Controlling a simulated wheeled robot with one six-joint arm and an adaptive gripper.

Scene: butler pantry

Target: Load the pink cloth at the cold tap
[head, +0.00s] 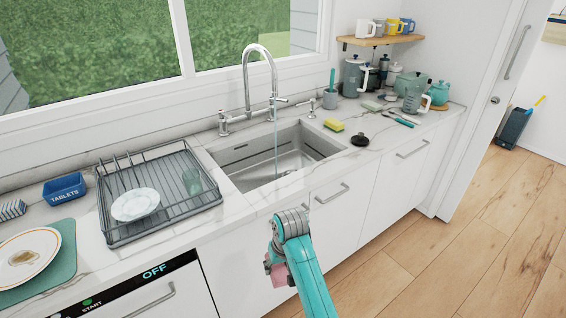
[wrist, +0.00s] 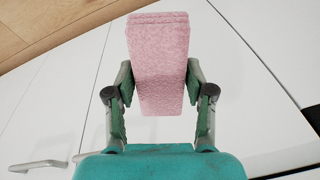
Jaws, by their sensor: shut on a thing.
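The pink cloth (wrist: 158,62) is a thick folded block held between the two fingers of my gripper (wrist: 160,88). In the head view a bit of the cloth (head: 276,268) shows beside my teal arm, in front of the white cabinets and below the counter edge; the fingers are mostly hidden there. The chrome tap (head: 247,85) has a tall curved spout over the steel sink (head: 247,172). A thin pale stream, like water, falls from the spout into the basin. The left lever (head: 224,124) has a reddish mark; I cannot make out the right one's colour.
A drying rack (head: 185,212) with a plate and a glass stands left of the sink. A yellow-green sponge (head: 334,125), a black lid (head: 360,139) and jugs lie to the right. Cabinet handles (head: 331,194) stick out below the counter.

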